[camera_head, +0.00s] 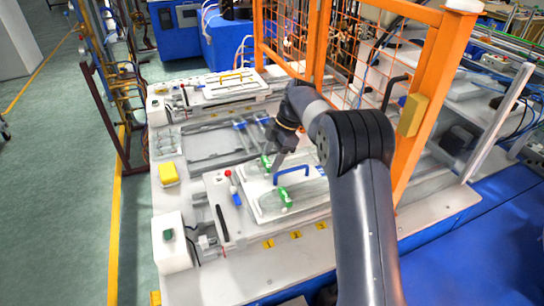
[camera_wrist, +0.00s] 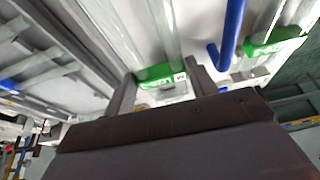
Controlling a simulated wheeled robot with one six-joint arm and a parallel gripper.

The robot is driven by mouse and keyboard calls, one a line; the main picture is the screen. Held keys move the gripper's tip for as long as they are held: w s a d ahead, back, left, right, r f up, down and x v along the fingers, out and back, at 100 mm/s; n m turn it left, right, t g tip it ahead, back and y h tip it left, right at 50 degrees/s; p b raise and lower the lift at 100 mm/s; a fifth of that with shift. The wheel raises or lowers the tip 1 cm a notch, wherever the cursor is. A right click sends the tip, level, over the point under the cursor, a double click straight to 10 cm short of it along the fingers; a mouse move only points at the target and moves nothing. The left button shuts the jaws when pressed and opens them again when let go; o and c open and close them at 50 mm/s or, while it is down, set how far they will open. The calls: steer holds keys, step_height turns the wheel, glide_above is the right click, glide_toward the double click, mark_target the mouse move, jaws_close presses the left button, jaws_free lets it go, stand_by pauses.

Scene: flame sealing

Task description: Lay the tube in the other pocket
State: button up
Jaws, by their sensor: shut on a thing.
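The tube (camera_wrist: 165,90), with a green end and a pale, clear-looking body, lies between the two fingers of my gripper (camera_wrist: 160,88) in the wrist view. My gripper is shut on it, and its palm hides the tube's near part. A green piece (camera_head: 266,161) shows beside the fingers. Another green piece (camera_head: 283,193) lies on the plate in front of the handle; it also shows right of the handle in the wrist view (camera_wrist: 275,45). I cannot make out the pockets' edges.
The blue handle (camera_head: 291,172) stands up from the plate, close to my fingers, and also shows in the wrist view (camera_wrist: 232,35). A second plate with a yellow handle (camera_head: 231,76) lies at the back. An orange mesh guard (camera_head: 322,45) stands behind my arm.

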steer(key=shift+f, duration=0.2)
stand_by(0.4)
steer(key=o, duration=1.1)
steer(key=b+v, duration=0.1)
steer(key=v, duration=0.9)
steer(key=shift+d+r, duration=0.2)
steer(key=shift+r, duration=0.15)
steer(key=x, duration=1)
steer(key=shift+a+f+p, duration=0.2)
steer(key=shift+f+p, duration=0.05)
steer(key=shift+p, duration=0.1)
steer(key=shift+r, duration=0.1)
